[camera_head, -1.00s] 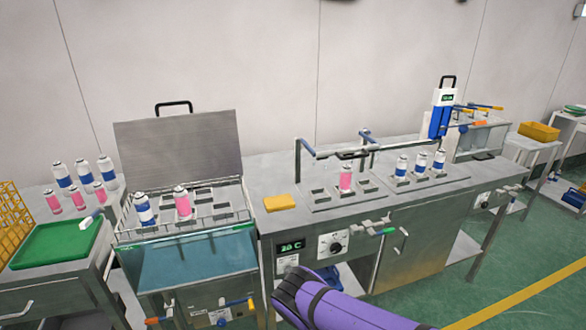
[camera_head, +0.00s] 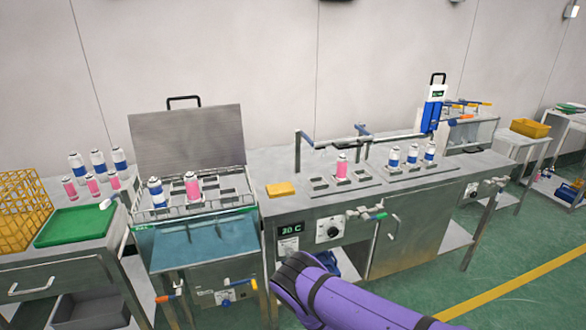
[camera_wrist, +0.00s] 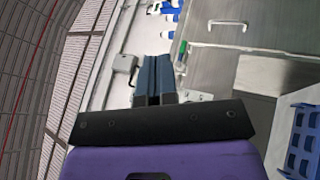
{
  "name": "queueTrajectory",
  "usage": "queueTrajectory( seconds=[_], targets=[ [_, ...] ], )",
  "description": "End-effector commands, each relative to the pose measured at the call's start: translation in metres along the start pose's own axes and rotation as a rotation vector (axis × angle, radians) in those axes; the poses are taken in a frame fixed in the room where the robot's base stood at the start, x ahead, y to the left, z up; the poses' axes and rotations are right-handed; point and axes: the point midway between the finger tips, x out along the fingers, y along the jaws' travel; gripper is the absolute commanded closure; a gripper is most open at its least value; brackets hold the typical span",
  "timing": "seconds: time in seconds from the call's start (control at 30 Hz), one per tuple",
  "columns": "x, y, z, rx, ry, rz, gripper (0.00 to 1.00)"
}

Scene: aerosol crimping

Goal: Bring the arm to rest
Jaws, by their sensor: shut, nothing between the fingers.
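My gripper (camera_wrist: 155,80) shows in the wrist view, its two dark fingers together with nothing between them. It points toward the steel bench and touches nothing that I can see. In the head view my purple arm reaches in from the bottom edge, in front of the bench; the fingers are not visible there.
A steel bench (camera_head: 420,215) holds a pink can (camera_head: 342,165) and several blue-and-white cans (camera_head: 412,154). To its left stand an open-lidded bath (camera_head: 195,240), a green tray (camera_head: 75,226) and a yellow basket (camera_head: 22,212). Green floor (camera_head: 510,260) lies free at the right.

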Motion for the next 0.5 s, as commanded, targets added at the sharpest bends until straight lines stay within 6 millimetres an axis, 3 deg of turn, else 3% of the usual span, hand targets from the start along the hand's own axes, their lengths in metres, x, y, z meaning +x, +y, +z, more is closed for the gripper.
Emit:
queueTrajectory(
  seconds=[0.27,0.5],
  targets=[
    [0.024,0.012,-0.033,0.106,-0.044,-0.127,1.0],
    [0.061,0.036,-0.08,0.277,-0.106,-0.319,1.0]
  ],
)
